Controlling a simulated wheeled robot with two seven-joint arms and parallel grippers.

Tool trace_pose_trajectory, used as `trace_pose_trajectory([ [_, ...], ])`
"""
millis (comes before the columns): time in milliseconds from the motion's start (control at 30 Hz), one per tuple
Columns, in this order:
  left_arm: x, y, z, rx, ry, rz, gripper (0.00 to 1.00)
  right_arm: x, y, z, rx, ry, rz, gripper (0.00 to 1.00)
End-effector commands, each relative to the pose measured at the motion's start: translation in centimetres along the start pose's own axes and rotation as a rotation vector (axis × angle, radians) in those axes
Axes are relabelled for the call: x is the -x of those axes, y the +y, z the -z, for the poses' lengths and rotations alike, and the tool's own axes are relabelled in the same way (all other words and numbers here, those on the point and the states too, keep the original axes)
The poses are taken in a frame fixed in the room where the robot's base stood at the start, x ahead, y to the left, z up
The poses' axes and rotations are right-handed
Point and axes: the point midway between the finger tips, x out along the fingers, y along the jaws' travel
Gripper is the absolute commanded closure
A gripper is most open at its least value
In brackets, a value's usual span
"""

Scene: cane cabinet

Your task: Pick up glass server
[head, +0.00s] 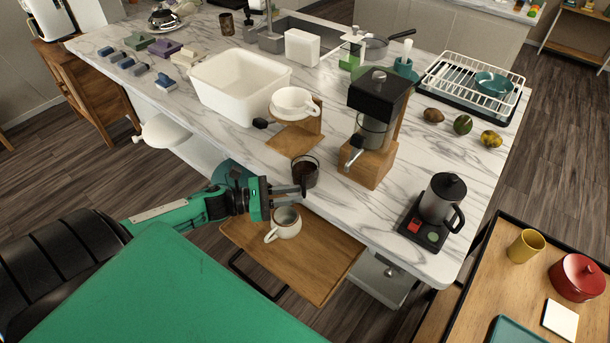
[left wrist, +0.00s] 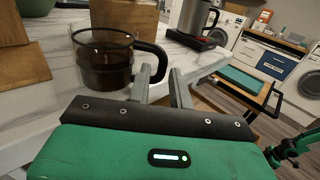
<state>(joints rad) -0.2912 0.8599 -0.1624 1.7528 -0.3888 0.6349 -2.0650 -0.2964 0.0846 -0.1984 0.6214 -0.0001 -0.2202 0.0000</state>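The glass server (head: 305,174) is a clear round jug with dark coffee in it, at the front edge of the marble counter. It shows large in the left wrist view (left wrist: 103,62), with its black handle (left wrist: 156,58) towards my fingers. My left gripper (head: 302,188) is open at the server's handle side. In the left wrist view its two fingers (left wrist: 161,70) are apart, with the handle showing between their tips. I cannot tell whether they touch it. A green and black part of my right arm shows at the right edge there; its fingers are unclear.
A wooden dripper stand (head: 292,141) with a white dripper (head: 294,102) stands behind the server. A coffee grinder (head: 375,125) is to the right. A white mug (head: 284,224) sits on a lower wooden shelf (head: 318,262). A kettle (head: 441,199) stands on a scale further right.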

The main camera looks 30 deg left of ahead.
Motion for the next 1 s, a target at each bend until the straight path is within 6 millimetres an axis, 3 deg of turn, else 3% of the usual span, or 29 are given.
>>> trace_pose_trajectory([
  [167, -0.9, 0.0, -0.4, -0.001, -0.001, -0.001, 0.79, 0.9, 0.2, 0.0, -0.001, -0.001, -0.003, 1.0],
  [500, -4.7, -0.2, -0.4, 0.0, -0.001, -0.001, 0.79, 3.3, -0.4, -0.1, -0.001, -0.005, 0.005, 1.0],
  [867, -5.3, -0.2, -0.1, 0.0, 0.0, 0.0, 0.79, 3.4, -1.1, 0.1, -0.001, -0.003, 0.013, 1.0],
  [1000, -5.3, -0.2, -0.1, 0.0, 0.0, 0.0, 1.0, 3.4, -0.9, 0.0, 0.0, -0.004, 0.011, 1.0],
])
